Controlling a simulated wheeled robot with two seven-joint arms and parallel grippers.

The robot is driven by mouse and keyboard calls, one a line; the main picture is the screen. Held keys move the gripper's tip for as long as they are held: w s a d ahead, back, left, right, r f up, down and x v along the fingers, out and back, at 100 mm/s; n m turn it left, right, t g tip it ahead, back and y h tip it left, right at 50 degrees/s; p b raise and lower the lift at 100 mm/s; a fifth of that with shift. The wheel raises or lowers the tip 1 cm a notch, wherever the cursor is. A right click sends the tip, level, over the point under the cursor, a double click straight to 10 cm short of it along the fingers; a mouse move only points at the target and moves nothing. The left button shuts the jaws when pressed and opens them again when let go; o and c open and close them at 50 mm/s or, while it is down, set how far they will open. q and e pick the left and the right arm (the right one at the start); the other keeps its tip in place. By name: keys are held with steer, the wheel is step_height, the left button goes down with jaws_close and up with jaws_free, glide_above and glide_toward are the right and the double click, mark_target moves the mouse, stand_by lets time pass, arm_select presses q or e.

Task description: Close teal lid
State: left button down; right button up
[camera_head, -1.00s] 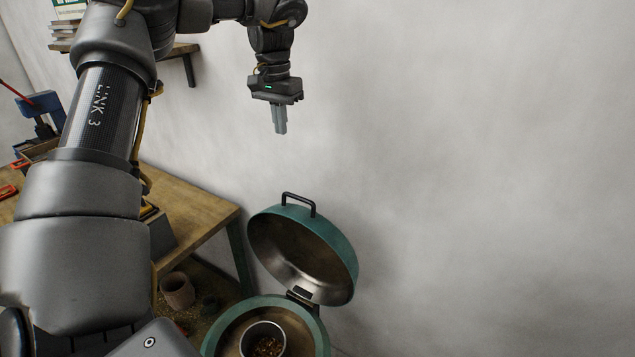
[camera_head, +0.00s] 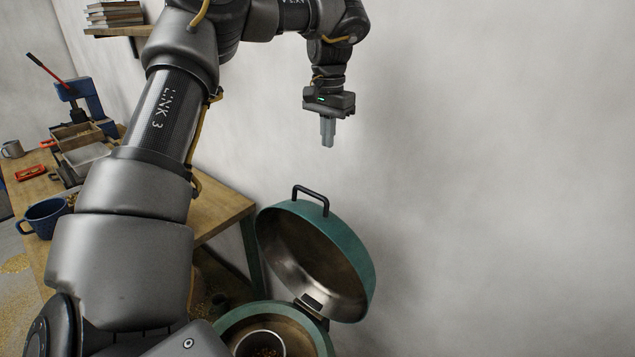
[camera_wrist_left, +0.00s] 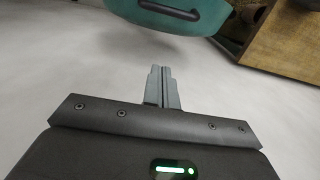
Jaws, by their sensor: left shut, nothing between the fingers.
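The teal lid (camera_head: 345,241) stands open, tilted up on its hinge (camera_head: 312,304) at the back of the teal round drum (camera_head: 322,343). A black handle (camera_head: 311,197) sits on the lid's top. My left gripper (camera_head: 328,143) is shut and empty, pointing down, above the lid and apart from it. In the left wrist view the shut fingers (camera_wrist_left: 163,88) point toward the lid (camera_wrist_left: 175,14) and its handle (camera_wrist_left: 168,10), with a gap between. A metal pot (camera_head: 262,344) with brassy bits is in the drum, cut off at the bottom edge. My right gripper is not in view.
A wooden workbench (camera_head: 222,208) stands left of the drum, holding a blue mug (camera_head: 44,216), a blue press (camera_head: 79,98) and trays. A shelf (camera_head: 118,31) is on the wall. The white wall (camera_head: 490,180) behind and right is bare.

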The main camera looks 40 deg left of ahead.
arm_select(q)
steer(key=s+f+p, duration=0.1)
steer(key=f, duration=0.2)
steer(key=s+f+p, duration=0.1)
steer(key=f+p, duration=0.1)
steer(key=f, duration=0.1)
steer(key=s+f+p, duration=0.1)
steer(key=f, duration=0.2)
steer(key=shift+s+d+f+p, duration=0.25)
steer(key=shift+s+f+p, duration=0.05)
steer(key=shift+s+f, duration=0.1)
steer(key=shift+f, duration=0.15)
